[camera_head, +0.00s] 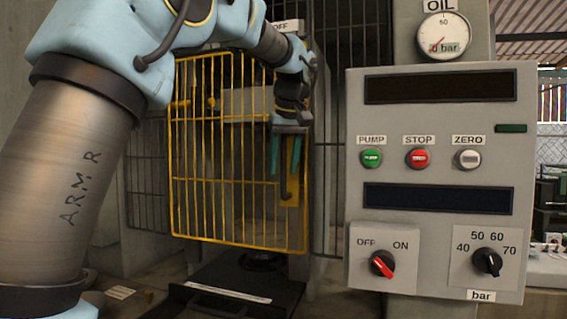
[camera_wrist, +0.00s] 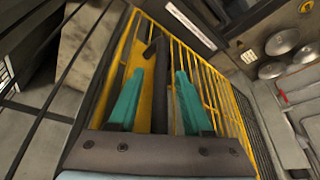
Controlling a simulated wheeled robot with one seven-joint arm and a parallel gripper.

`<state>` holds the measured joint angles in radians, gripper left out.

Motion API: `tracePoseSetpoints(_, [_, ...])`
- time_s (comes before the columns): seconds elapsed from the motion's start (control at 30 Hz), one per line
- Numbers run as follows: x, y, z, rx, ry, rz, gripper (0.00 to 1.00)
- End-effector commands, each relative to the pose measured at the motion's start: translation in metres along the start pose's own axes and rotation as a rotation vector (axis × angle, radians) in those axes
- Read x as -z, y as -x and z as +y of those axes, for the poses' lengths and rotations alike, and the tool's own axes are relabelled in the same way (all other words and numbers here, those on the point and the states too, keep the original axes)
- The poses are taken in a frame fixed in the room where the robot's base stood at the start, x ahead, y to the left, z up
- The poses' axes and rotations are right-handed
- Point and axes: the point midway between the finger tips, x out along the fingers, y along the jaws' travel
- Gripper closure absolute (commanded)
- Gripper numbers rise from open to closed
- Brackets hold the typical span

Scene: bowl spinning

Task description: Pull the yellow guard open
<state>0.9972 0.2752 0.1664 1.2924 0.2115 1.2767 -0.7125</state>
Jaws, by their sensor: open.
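The yellow guard (camera_head: 222,182) is a barred door in front of the machine, left of the control panel in the head view. Its yellow bars also show in the wrist view (camera_wrist: 215,85). My gripper (camera_head: 284,172) is at the guard's right side, with its teal fingers pointing down. In the wrist view, the fingers of my gripper (camera_wrist: 160,73) are apart, with a dark upright bar (camera_wrist: 160,100), apparently the guard's handle, between them. Whether either finger touches the bar cannot be told. The gripper hides part of the guard's upper right in the head view.
A grey control panel (camera_head: 435,225) with buttons and knobs stands close on the right. An oil gauge (camera_head: 444,37) is above it. A dark tray-like plate (camera_head: 240,285) lies low in front of the guard. Dark wire fencing (camera_head: 147,175) stands to the left.

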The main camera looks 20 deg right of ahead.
Motion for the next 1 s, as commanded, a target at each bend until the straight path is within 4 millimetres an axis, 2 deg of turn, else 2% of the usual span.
tracePoseSetpoints(0.2, [0.0,-0.0002,-0.0001,0.0,0.0,0.0,0.52])
tracePoseSetpoints(0.63, [-0.0001,0.0001,-0.0001,0.0,0.0,0.0,1.0])
tracePoseSetpoints(1.0, [-0.0001,0.0002,0.0,0.0,0.0,0.0,1.0])
